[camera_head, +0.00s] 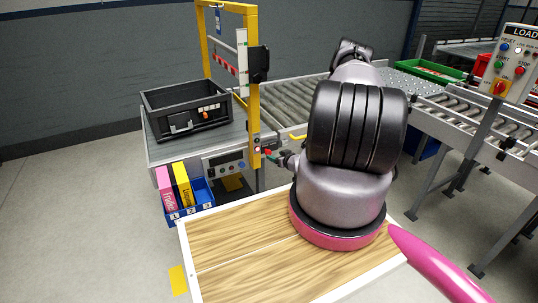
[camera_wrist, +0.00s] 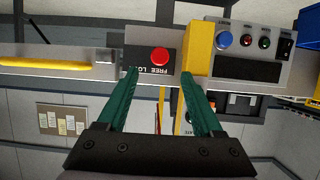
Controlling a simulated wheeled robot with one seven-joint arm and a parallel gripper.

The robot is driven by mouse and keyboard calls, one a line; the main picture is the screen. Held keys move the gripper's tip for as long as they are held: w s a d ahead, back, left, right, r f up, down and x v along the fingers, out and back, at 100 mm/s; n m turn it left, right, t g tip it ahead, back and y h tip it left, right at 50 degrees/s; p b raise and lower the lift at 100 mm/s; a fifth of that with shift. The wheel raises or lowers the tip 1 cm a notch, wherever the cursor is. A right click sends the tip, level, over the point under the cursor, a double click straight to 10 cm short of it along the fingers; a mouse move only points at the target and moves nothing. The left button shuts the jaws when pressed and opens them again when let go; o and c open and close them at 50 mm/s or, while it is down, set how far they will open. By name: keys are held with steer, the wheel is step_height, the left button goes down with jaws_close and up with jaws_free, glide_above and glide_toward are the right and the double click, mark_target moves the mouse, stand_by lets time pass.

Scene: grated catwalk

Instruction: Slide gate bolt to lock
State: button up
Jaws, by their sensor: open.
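In the wrist view a round red knob (camera_wrist: 160,57) stands out from a dark plate (camera_wrist: 143,50) with white lettering, partly readable as "FREE LO". I take it for the gate bolt's knob; the bolt itself cannot be made out. My gripper (camera_wrist: 158,72) is open and empty. Its two green fingers point at the plate, one on each side of the knob in the picture; whether they touch it cannot be told. In the head view the fingers (camera_head: 285,158) are small, just right of the red knob (camera_head: 268,152) by the yellow post (camera_head: 253,95).
A yellow bar (camera_wrist: 55,63) runs left of the plate. A button panel (camera_wrist: 240,48) sits to its right. In the head view a black bin (camera_head: 185,112) stands on the conveyor end, and a wooden tabletop (camera_head: 245,255) lies below my arm. A control box (camera_head: 508,65) stands right.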

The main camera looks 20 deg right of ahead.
mark_target(269, 153)
steer(key=x, duration=0.7)
steer(key=shift+w+f, duration=0.15)
